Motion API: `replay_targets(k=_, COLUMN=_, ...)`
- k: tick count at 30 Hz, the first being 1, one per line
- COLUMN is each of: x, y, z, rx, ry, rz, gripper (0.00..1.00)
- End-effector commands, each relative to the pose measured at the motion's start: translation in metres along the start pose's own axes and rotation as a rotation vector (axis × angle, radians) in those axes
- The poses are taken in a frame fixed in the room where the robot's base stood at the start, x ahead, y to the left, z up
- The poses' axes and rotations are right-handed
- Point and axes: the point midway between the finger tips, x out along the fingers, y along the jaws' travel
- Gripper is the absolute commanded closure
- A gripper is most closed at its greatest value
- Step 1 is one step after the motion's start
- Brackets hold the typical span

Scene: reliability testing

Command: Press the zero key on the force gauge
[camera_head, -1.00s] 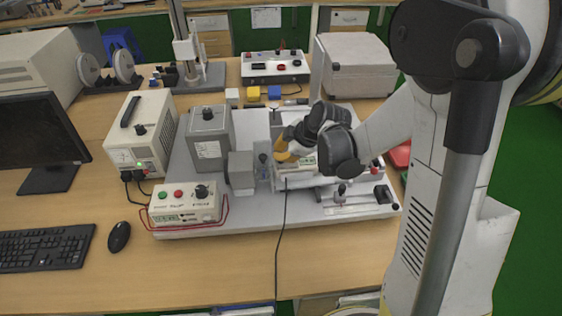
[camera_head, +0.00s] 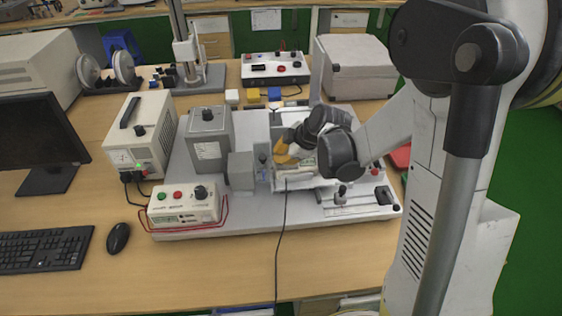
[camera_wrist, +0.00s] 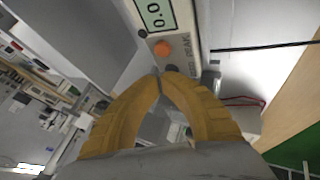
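The force gauge (camera_wrist: 205,45) is a light housing with a green display (camera_wrist: 154,15) reading about 0.0 in the wrist view. An orange round key (camera_wrist: 162,47) sits below the display, with a small dark key (camera_wrist: 143,33) near it. My gripper (camera_wrist: 159,74) has yellow fingers with tips together and nothing held. In the picture the tips lie just below the orange key; contact cannot be told. In the head view my gripper (camera_head: 284,153) is over the gauge, which my wrist mostly hides.
The gauge is on a grey base plate (camera_head: 250,218) with a grey motor block (camera_head: 209,140) and a control box (camera_head: 184,205) to its left. A slide fixture (camera_head: 352,205) stands at the right. A cable runs off the front edge.

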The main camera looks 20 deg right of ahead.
Motion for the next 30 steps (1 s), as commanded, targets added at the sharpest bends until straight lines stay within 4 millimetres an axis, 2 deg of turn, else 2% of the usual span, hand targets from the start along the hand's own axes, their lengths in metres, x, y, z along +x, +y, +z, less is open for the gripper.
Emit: replay_targets(k=30, x=-0.016, y=0.009, z=-0.009, rx=0.0, ry=0.0, rz=0.0, gripper=1.0)
